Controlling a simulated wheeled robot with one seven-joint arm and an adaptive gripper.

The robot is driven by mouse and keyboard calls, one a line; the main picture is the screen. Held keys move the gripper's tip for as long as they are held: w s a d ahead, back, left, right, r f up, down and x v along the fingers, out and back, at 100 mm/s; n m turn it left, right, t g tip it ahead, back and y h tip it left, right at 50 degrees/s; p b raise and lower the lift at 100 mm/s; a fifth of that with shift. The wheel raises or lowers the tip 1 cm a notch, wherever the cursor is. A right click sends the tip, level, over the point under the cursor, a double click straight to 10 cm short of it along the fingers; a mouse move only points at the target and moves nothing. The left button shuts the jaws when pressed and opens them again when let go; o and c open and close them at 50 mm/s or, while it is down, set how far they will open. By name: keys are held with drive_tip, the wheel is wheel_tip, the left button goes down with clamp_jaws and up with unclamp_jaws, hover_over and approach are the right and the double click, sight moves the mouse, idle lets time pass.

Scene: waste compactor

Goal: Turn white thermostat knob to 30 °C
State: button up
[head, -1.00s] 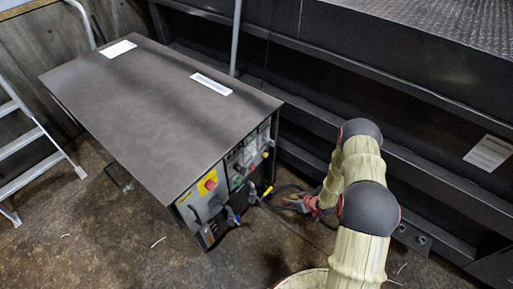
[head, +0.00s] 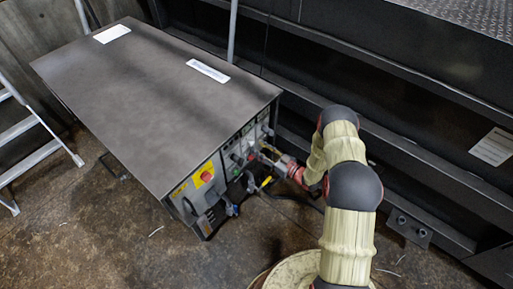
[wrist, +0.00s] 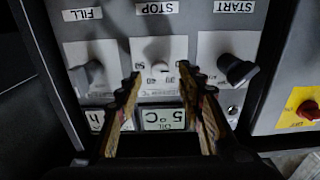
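The white thermostat knob (wrist: 157,52) is on a white square plate in the wrist view, which shows the panel upside down. Dial numbers, including 50, 40 and 30, show at its lower rim; its pointer setting is too small to read. A display (wrist: 163,118) beside the dial reads "OIL 5 °C". My gripper (wrist: 160,74) is open, with its two fingertips apart on either side of the lower part of the dial; I cannot tell whether they touch the panel. In the head view my gripper (head: 262,153) is at the front of the grey control cabinet (head: 165,100).
Black knobs (wrist: 88,72) and (wrist: 237,70) flank the thermostat, with labels FILL, STOP and START above. A red knob on a yellow plate (wrist: 303,108) is at the right. A dark machine (head: 390,130) stands behind my arm, and a ladder (head: 30,135) at left.

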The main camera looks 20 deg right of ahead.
sight(251, 143)
drive_tip(key=shift+x, duration=1.2)
drive_tip(key=shift+c, duration=1)
drive_tip(key=c, duration=0.7)
clamp_jaws()
